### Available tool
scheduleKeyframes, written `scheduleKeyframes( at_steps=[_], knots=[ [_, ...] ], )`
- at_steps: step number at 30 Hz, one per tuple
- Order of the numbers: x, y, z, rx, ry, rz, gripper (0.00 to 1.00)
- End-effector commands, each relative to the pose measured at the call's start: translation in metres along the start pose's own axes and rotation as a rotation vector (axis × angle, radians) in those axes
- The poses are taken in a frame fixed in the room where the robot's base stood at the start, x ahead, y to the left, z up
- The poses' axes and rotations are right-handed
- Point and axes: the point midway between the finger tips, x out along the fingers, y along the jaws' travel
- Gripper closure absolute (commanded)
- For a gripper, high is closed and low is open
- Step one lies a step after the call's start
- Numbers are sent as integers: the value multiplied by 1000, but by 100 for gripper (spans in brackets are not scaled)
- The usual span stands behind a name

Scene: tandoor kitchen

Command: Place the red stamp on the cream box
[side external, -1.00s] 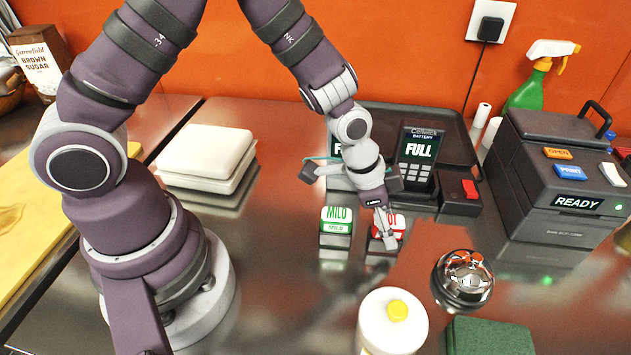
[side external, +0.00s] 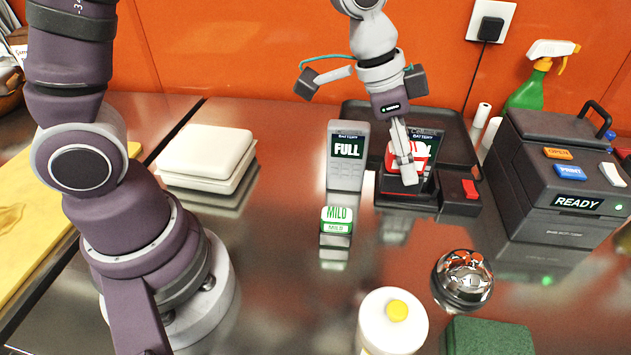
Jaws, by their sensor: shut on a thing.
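The red stamp (side external: 420,153), with a white and red label, is held up off the counter in my gripper (side external: 408,181). My gripper is shut on it, and the fingers hide part of it. The cream box (side external: 207,152), a pale closed clamshell container, lies on the counter to the left, well apart from my gripper. The green MILD stamp (side external: 337,219) stands on the counter between them, nearer the camera.
A device reading FULL (side external: 346,155) stands upright left of my gripper. A dark tray (side external: 452,126) lies behind. A READY printer (side external: 560,180), a chrome bell (side external: 463,280) and a white bottle (side external: 392,325) stand right and front. Counter between box and MILD stamp is clear.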

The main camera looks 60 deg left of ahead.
Motion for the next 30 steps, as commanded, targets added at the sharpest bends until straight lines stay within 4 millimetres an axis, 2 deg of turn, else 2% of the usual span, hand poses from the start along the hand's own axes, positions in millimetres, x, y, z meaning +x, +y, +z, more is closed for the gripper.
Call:
scheduleKeyframes(
  at_steps=[3,6,11,17,23,26,30],
  knots=[
    [-29,-1,-13,2,9,-5,100],
    [-49,-1,-21,1,7,-5,100],
    [-69,-2,-28,-4,3,-5,100],
    [-76,-38,-7,-143,-6,-69,100],
    [-91,-84,31,-347,-14,-162,100],
    [-104,-110,61,-493,-18,-226,100],
    [-130,-144,121,-750,-20,-334,100]
  ],
)
